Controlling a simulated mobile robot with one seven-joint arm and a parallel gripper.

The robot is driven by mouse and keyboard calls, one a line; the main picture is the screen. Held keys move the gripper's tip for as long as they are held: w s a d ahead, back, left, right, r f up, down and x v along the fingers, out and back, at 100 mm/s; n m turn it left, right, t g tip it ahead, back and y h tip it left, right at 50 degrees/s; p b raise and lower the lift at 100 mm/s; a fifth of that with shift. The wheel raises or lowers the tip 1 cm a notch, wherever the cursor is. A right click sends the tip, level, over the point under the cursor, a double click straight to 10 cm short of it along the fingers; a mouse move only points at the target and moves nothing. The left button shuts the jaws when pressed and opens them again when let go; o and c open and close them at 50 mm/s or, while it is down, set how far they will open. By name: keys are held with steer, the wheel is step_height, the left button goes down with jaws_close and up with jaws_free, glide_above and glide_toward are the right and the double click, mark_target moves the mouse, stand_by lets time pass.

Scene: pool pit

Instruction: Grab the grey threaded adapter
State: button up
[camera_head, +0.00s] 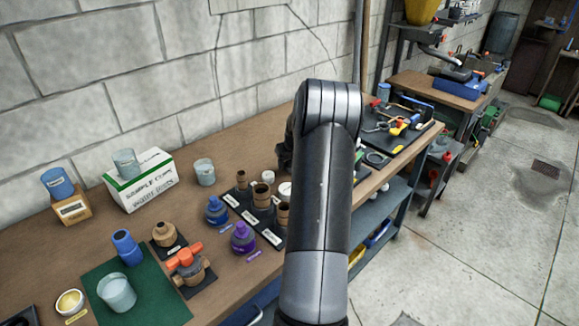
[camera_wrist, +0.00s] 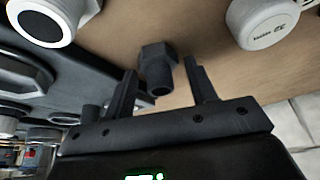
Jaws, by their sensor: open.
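The grey threaded adapter (camera_wrist: 158,60) lies on the wooden bench top in the wrist view. It is dark grey, with a hex head away from me and a round hollow end toward me. My gripper (camera_wrist: 160,66) is open. Its two dark fingers stand on either side of the adapter, with a visible gap at each side in the picture. I cannot tell exactly how deep the adapter sits between them. In the head view my arm covers the place where the adapter and the fingers are.
A white cap marked 32 (camera_wrist: 262,24) lies to the right of the adapter. A white ring-shaped fitting (camera_wrist: 40,22) and a black tray (camera_wrist: 25,75) are to the left.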

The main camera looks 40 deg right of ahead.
steer(key=shift+c, duration=0.4)
steer(key=c, duration=0.7)
steer(key=shift+r, duration=0.1)
